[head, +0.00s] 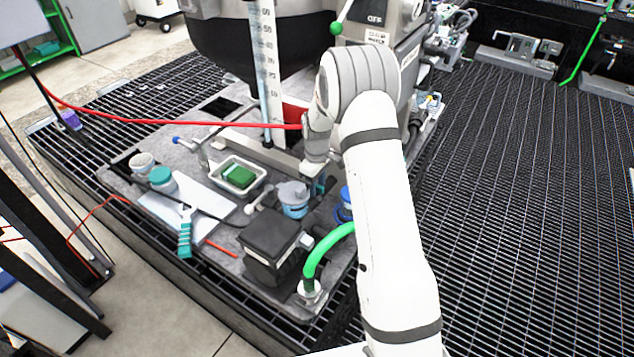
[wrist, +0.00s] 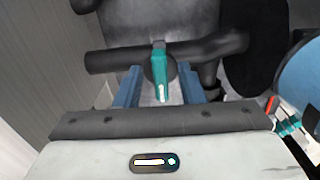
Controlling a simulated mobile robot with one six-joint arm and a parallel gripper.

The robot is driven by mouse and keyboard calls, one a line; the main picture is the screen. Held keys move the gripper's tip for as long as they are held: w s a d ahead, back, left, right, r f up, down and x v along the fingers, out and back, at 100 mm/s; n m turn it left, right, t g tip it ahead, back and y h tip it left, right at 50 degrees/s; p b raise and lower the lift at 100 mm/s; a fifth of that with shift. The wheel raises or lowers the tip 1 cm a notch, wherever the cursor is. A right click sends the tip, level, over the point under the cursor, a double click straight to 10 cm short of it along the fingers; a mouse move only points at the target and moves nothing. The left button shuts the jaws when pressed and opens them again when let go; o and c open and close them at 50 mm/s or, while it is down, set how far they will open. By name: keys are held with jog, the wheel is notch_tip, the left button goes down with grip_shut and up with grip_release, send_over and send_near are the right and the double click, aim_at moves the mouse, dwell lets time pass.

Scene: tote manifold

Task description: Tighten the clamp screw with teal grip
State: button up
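The clamp screw's teal grip (wrist: 160,70) is upright in the middle of the wrist view, in front of a dark horizontal pipe or bar (wrist: 110,60). My gripper (wrist: 160,86) has its two blue fingers apart, one on each side of the grip. Gaps show between the grip and both fingers, so it is not clamped. In the head view my gripper (head: 318,187) is low beside the machine, partly hidden by my arm. I cannot make out the clamp screw in that view.
A grey bench mat carries a tray with a green sponge (head: 239,176), a lidded blue container (head: 293,197), a black box (head: 270,245), a teal-handled brush (head: 185,238) and a green hose (head: 322,250). A red hose (head: 180,122) crosses behind. Dark grating (head: 520,200) lies clear at right.

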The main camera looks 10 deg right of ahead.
jog(key=shift+f, duration=0.1)
grip_shut()
dwell(0.3)
jog(key=shift+m, duration=0.4)
